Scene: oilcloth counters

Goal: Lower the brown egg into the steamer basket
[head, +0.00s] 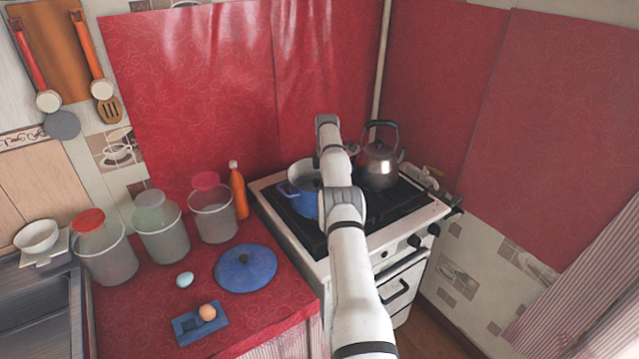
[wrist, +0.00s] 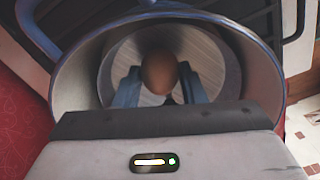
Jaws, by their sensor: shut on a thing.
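In the wrist view my gripper (wrist: 160,88) has its two blue fingers closed on the brown egg (wrist: 159,70), one on each side. The egg is over the round grey steamer basket (wrist: 220,62), roughly central in it. The basket sits inside the blue-rimmed pot (wrist: 82,72). I cannot tell how far the egg is above the basket floor. In the head view the blue pot (head: 290,193) stands on the stove, partly behind my arm. My gripper and the held egg are hidden there.
A kettle (head: 380,165) stands right of the pot on the stove (head: 290,232). On the red counter are a blue lid (head: 245,268), a pale blue egg (head: 184,280), an orange-brown egg (head: 207,312) on a blue holder (head: 187,331), jars (head: 161,230) and an orange bottle (head: 239,195).

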